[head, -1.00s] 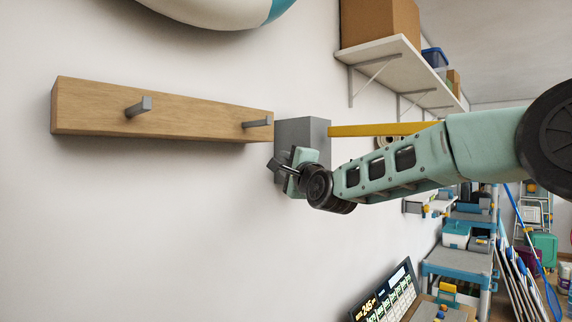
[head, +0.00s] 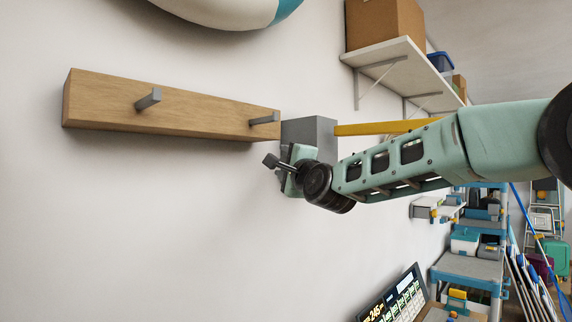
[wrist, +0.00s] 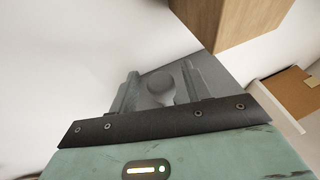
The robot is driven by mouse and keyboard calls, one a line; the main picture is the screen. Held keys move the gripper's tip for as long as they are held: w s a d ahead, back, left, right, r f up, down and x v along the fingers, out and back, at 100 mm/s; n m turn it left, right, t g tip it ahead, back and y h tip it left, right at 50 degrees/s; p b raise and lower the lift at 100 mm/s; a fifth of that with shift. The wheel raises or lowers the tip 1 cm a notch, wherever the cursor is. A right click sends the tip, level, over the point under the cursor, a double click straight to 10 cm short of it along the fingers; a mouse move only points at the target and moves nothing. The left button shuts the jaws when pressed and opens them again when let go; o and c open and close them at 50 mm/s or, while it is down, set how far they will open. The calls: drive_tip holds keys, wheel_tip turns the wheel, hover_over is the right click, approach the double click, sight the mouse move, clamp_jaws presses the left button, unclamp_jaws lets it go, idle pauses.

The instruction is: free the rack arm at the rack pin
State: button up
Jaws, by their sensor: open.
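A grey block (head: 312,132) is fixed to the wall, and a yellow bar (head: 385,128) reaches out from it to the right; the bar appears to be the rack arm. In the wrist view, a grey rounded knob (wrist: 160,86), seemingly the rack pin, stands on a grey face (wrist: 168,66). My gripper (head: 276,168) is open just below and left of the block in the head view. In the wrist view its fingers (wrist: 158,90) stand on either side of the knob, with gaps visible. I cannot tell how far the fingertips reach past it.
A wooden rail (head: 175,105) with two grey pegs is on the wall left of the block. A shelf (head: 395,65) with a cardboard box (head: 385,24) is above right. A lit display panel (head: 400,297) is low in front. The wall below the rail is bare.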

drive_tip(key=shift+s+d+f+b, duration=0.2)
drive_tip(key=shift+s+d+b, duration=0.15)
drive_tip(key=shift+b, duration=0.1)
drive_tip(key=b+v, duration=0.9)
drive_tip(key=v, duration=0.7)
drive_tip(key=shift+s, duration=0.25)
